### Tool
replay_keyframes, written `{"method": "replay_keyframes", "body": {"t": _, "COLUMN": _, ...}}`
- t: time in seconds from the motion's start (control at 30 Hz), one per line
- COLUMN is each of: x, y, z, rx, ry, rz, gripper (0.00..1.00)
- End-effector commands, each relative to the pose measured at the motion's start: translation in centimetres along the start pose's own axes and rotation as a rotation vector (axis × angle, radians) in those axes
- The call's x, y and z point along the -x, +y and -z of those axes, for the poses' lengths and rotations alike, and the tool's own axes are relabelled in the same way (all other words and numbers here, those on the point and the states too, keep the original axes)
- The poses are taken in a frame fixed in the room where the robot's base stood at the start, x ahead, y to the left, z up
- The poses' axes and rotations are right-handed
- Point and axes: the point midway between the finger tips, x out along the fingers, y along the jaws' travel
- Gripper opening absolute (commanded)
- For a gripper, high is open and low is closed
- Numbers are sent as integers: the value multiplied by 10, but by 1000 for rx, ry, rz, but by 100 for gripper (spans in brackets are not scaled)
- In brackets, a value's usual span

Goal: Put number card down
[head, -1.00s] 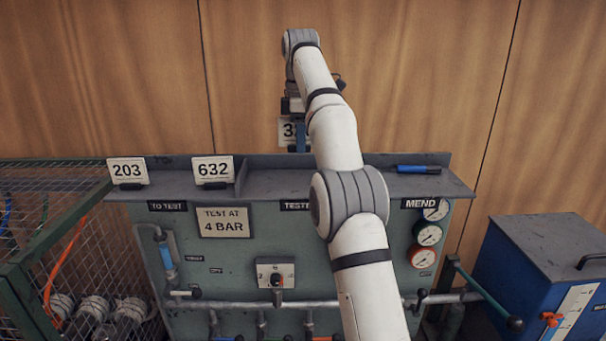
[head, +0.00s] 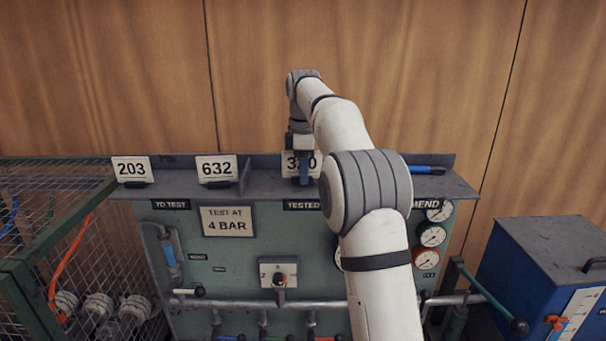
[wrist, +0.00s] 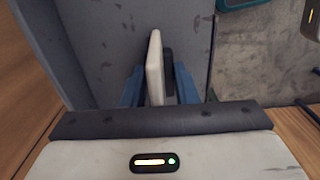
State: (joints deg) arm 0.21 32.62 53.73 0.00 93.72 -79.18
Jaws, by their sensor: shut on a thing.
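A white number card (head: 290,163), its middle digit partly covered by a finger and starting with 3, is held upright at the shelf above the TESTED label. My gripper (head: 304,171) is shut on it from above, with a blue finger in front of the card. In the wrist view the card (wrist: 154,62) shows edge-on between the blue fingers of my gripper (wrist: 158,88). I cannot tell whether its base touches the grey shelf (head: 262,184). Cards 203 (head: 132,168) and 632 (head: 216,168) stand on the shelf to the left, in the TO TEST section.
A low divider (head: 243,176) stands between card 632 and the held card. A blue pen (head: 427,170) lies on the shelf at the right, in the MEND section. A wire cage (head: 60,240) is at left and a blue cabinet (head: 545,270) at right.

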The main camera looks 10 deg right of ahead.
Motion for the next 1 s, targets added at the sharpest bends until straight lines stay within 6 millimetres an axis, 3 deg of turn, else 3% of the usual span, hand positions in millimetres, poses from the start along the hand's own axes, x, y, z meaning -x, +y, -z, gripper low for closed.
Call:
{"method": "replay_keyframes", "body": {"t": 0.47, "x": -12, "y": 0, "z": -1, "rx": -1, "ry": 0, "rz": -1, "gripper": 4}}
{"method": "replay_keyframes", "body": {"t": 0.5, "x": -12, "y": 0, "z": -1, "rx": -1, "ry": 0, "rz": -2, "gripper": 29}}
{"method": "replay_keyframes", "body": {"t": 0.73, "x": -12, "y": 0, "z": -1, "rx": -1, "ry": 0, "rz": -1, "gripper": 48}}
{"method": "replay_keyframes", "body": {"t": 1.0, "x": -10, "y": 0, "z": -1, "rx": -2, "ry": 0, "rz": -2, "gripper": 48}}
